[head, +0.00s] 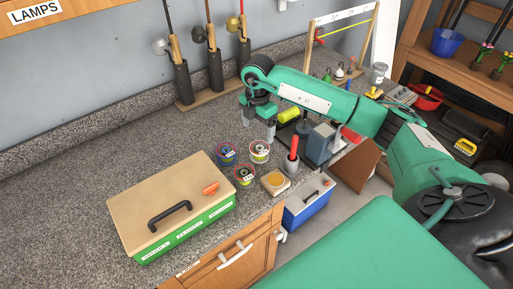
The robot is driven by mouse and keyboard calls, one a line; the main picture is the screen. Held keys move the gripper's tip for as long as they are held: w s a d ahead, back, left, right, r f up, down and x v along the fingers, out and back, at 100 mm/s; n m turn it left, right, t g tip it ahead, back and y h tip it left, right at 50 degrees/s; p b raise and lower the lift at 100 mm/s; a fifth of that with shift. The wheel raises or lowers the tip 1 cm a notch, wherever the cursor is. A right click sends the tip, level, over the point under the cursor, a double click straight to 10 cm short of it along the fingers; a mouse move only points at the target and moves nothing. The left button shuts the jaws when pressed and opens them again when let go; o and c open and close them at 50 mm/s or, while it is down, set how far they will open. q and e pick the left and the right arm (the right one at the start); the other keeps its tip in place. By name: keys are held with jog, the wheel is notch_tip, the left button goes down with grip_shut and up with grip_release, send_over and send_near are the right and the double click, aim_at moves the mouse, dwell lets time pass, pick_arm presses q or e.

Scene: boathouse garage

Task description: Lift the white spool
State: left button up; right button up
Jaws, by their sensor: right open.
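A spool that looks white (259,152) stands on the grey speckled counter (155,150), with a coloured label on its top. A bluish spool (226,154) stands to its left, and a darker spool (244,176) stands in front of it. The labels are too small to read. My right gripper (258,125) is open and empty, with its fingers pointing down. It is above and slightly behind the white spool and does not touch it. My left gripper is out of view.
A wooden-lidded green box (140,202) sits at the front left. A small wooden block (275,182) and a red-handled tool in a grey holder (291,165) stand right of the spools. A rack of upright rods (186,102) stands behind.

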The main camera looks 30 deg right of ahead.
aim_at(258, 151)
notch_tip(258, 151, down, 5)
jog(key=shift+s+f+p, duration=0.1)
jog(key=shift+f+p, duration=0.05)
jog(key=shift+p, duration=0.4)
jog(key=shift+f, duration=0.2)
jog(key=shift+s+f+p, duration=0.15)
jog(key=shift+f+p, duration=0.45)
jog(key=shift+p, duration=0.2)
notch_tip(258, 151, down, 3)
jog(key=shift+f+p, duration=0.15)
jog(key=shift+p, duration=0.5)
jog(key=shift+f, duration=0.3)
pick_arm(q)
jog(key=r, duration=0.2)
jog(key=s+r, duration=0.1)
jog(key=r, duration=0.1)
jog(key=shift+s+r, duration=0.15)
pick_arm(e)
jog(key=c, duration=1.1)
jog(key=shift+r, duration=0.1)
